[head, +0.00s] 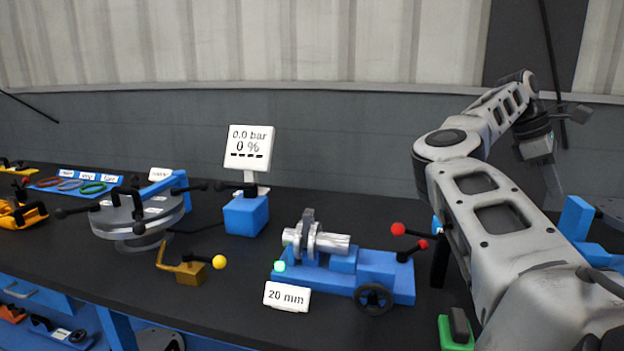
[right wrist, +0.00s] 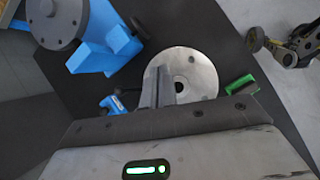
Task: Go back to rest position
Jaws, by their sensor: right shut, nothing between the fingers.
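My right arm rises at the right of the head view. Its gripper (head: 553,182) hangs high over the right part of the bench, apart from everything on it. In the right wrist view the two fingers (right wrist: 165,78) are together and hold nothing. Past them lies a round grey metal disc (right wrist: 190,72) with a central hole, partly hidden by the fingers. The silver flanged shell (head: 330,243) lies on its side on the blue clamping fixture (head: 385,275), away from the gripper. My left gripper is not in view.
A "20 mm" label (head: 287,296) stands before the fixture. A gauge display (head: 248,147) stands on a blue block (head: 245,215). A round grey lidded vessel (head: 125,220) is at the left. Red-knobbed levers (head: 398,229) and a green-based item (head: 456,333) are near my right arm.

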